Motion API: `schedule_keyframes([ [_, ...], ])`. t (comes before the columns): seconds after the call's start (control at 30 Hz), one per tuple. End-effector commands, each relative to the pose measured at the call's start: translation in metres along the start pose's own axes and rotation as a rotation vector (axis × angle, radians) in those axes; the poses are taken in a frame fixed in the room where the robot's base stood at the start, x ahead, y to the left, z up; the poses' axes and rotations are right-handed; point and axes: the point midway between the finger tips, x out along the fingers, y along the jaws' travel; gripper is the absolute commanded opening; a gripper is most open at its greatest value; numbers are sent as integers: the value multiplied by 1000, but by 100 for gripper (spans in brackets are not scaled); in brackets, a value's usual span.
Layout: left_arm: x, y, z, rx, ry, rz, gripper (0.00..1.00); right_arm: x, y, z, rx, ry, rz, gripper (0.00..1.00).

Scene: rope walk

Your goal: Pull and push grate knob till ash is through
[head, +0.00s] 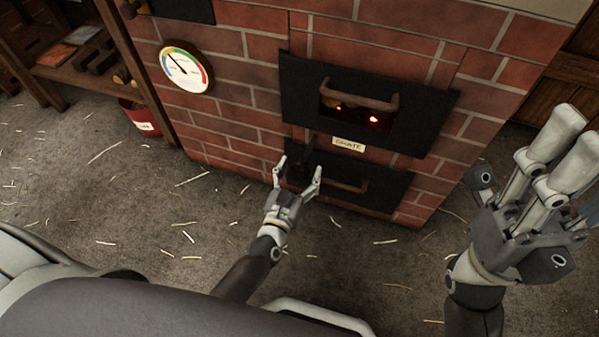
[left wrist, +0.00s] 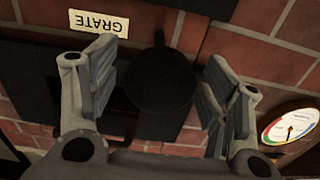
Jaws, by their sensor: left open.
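The dark grate knob (left wrist: 160,82) is a round black shape in the left wrist view, with a narrow stem at its top. My left gripper (left wrist: 160,95) is open, with one finger on each side of the knob and narrow gaps between. In the head view this gripper (head: 297,172) reaches up to the furnace front, where the knob is dark against the black lower door and hard to make out. The grate label (head: 348,144) is right of it. My right gripper (head: 568,125) is raised at the right, away from the furnace; its finger opening is unclear.
The brick furnace has an upper black door (head: 300,95) with a handle and glowing embers behind its opening. A lower black door (head: 385,186) is below. A round gauge (head: 187,67) hangs on the left. A red bucket (head: 140,119) stands by a shelf. Straw litters the floor.

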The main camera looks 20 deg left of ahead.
Motion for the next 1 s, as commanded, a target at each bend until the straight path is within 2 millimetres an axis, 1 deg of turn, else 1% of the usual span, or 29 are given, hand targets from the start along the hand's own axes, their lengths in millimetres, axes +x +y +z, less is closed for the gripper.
schedule_keyframes([
  [0.07, 0, 0, 0, 0, 0, 0, 71, 0, 0, 0, 0, 0, 0, 40],
  [0.17, 0, 0, 0, 0, 0, 0, 60, 0, 0, 0, 0, 0, 0, 40],
  [0.5, 0, 0, 0, 0, 0, 0, 16, 0, 0, 0, 1, 1, 0, 40],
  [0.6, 0, 0, 0, 0, 0, 0, 5, 0, 0, 0, 1, 1, 0, 40],
  [0.67, 0, 0, 0, 0, 0, 0, 4, 0, 0, 0, 1, 1, 0, 40],
  [0.77, 9, 0, -1, -1, 2, -1, 4, 2, 0, -1, 1, 2, 0, 40],
  [0.87, 25, 0, -2, 0, 3, -1, 4, 3, 0, -2, 1, 2, 1, 40],
  [1.0, 49, 0, -1, 0, 3, -1, 4, -1, 0, -2, 2, -9, 7, 40],
])
